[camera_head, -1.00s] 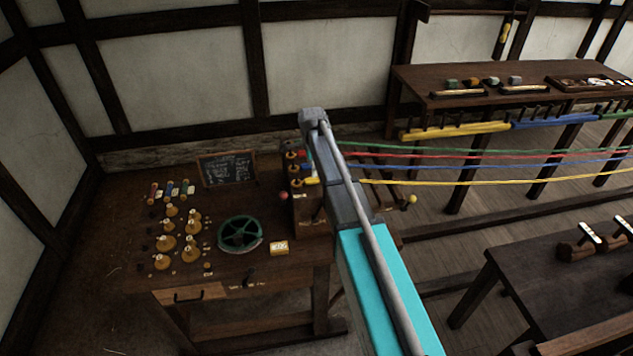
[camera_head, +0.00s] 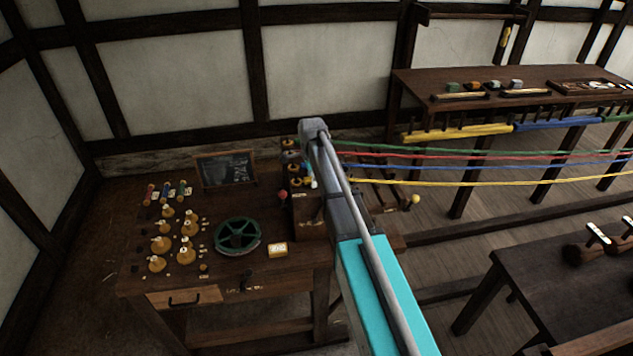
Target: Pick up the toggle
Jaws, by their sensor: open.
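I cannot tell for certain which piece is the toggle. A small dark upright piece (camera_head: 247,281) stands at the front edge of the left workbench (camera_head: 215,285), among small pale marks. My arm reaches from the bottom right up to a grey joint over the bench's right end. My gripper is hidden behind the arm, so its fingers and their distance to anything do not show.
Coloured ropes (camera_head: 480,182) run right from a wooden stand (camera_head: 308,222). Another table (camera_head: 545,280) stands at lower right.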

